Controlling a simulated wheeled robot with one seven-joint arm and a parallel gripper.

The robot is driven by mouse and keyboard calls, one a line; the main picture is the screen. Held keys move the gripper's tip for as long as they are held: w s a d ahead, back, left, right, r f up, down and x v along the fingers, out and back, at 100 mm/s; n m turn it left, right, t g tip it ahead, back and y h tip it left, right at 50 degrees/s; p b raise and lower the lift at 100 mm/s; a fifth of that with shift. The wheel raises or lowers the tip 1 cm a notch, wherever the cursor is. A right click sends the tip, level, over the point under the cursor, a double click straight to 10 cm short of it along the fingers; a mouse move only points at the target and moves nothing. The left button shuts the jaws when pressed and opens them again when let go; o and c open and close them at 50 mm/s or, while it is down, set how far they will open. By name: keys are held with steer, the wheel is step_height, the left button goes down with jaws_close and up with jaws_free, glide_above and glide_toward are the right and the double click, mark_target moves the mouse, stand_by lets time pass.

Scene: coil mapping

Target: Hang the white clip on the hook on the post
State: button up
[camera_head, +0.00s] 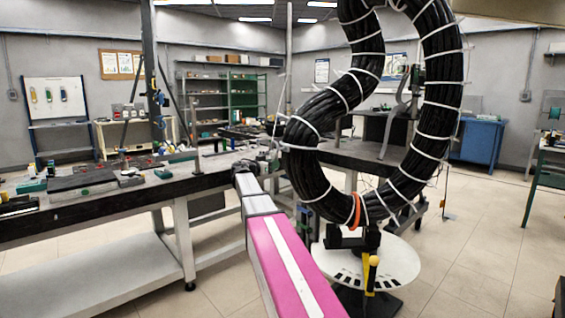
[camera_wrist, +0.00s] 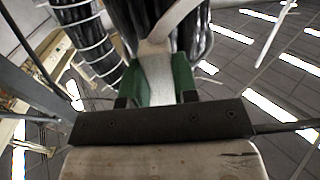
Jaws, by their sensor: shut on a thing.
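In the wrist view, my gripper (camera_wrist: 157,82) has two green fingers shut on the white clip (camera_wrist: 156,72). The clip stands between the fingers, with its upper part in front of the black cable bundle. In the head view, my magenta arm reaches forward to the left side of the large black coil (camera_head: 303,176). The clip and fingertips are too small to make out there. A tall thin post (camera_head: 289,60) rises behind the coil's left side, but I cannot tell whether it is the task's post. I cannot make out a hook.
The coil is bound with white ties and stands over a round white base plate (camera_head: 400,262). A long workbench (camera_head: 215,178) with tools and parts runs behind my arm at left. A blue cabinet (camera_head: 478,141) stands at the back right. Open floor lies at right.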

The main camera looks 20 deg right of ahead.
steer(key=shift+a, duration=0.15)
steer(key=shift+s+a, duration=0.2)
steer(key=shift+a, duration=0.3)
steer(key=w+a+r+n+t+y, duration=0.3)
steer(key=w+a+r+n+y, duration=0.3)
steer(key=w, duration=0.6)
steer(key=w+a+r+n+t+y, duration=0.4)
steer(key=w+a+r+n+y, duration=0.2)
steer(key=w+a+y, duration=0.3)
steer(key=w+a+r+n+t+y, duration=0.3)
steer(key=w+a+r+n+y, duration=0.3)
steer(key=w, duration=1)
steer(key=shift+w+a+r+t+y, duration=0.2)
steer(key=shift+a+r+t+y, duration=0.35)
steer(key=shift+a+y, duration=0.65)
stand_by(3.6)
